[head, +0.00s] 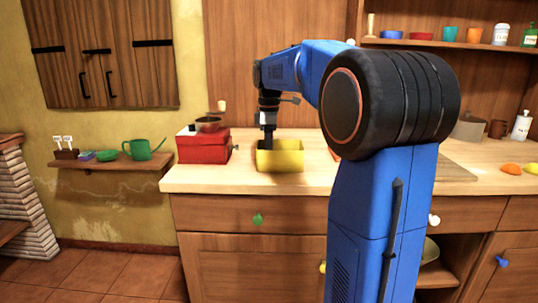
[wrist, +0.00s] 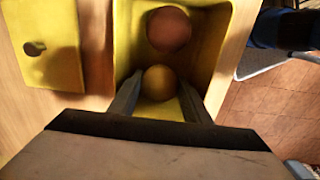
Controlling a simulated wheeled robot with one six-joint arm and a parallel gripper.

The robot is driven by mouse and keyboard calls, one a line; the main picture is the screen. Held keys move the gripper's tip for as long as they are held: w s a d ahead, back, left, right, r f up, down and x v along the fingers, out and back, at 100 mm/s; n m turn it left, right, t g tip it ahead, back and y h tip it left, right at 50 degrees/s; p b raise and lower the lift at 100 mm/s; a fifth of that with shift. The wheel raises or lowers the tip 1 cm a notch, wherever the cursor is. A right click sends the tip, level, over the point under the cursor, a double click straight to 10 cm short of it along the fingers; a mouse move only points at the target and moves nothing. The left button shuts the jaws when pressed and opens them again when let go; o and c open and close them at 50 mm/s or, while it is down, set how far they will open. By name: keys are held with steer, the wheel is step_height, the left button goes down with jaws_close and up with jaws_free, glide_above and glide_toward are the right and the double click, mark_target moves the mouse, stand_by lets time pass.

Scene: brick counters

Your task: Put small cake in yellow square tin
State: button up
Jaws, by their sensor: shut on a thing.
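The yellow square tin (head: 279,166) stands open on the counter, below my gripper in the head view. It also shows in the wrist view (wrist: 221,50), where I look down into it. My gripper (wrist: 158,95) points down into the tin, its two fingers shut on a small round golden-brown cake (wrist: 159,82). Whether this cake touches the tin's floor I cannot tell. A reddish-brown round thing (wrist: 169,29) lies in the tin beside it. In the head view the tin's front wall hides the fingertips (head: 267,142) and the cake.
A flat yellow square with a dark knob (wrist: 45,48), perhaps a lid, lies beside the tin. A red box (head: 203,147) with a dark bowl-like top stands just left of the tin. My arm hides part of the counter (head: 230,180) to the right.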

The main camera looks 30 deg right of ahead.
steer(key=o, duration=0.8)
steer(key=shift+f, duration=0.1)
steer(key=shift+c, duration=0.2)
step_height(320, 180, up, 12)
steer(key=s+a+f+m+t, duration=0.1)
steer(key=s+a+f+m, duration=0.2)
steer(key=s+f, duration=0.6)
steer(key=s+a+f+m+t, duration=0.2)
steer(key=s+a+f+m, duration=0.2)
steer(key=s+a+f, duration=0.3)
steer(key=s+a+f+m+t, duration=0.1)
steer(key=s+a+f+m, duration=0.3)
steer(key=s+f, duration=0.8)
steer(key=shift+s+a+t, duration=0.4)
steer(key=shift+s+a, duration=0.5)
steer(key=shift+s, duration=0.2)
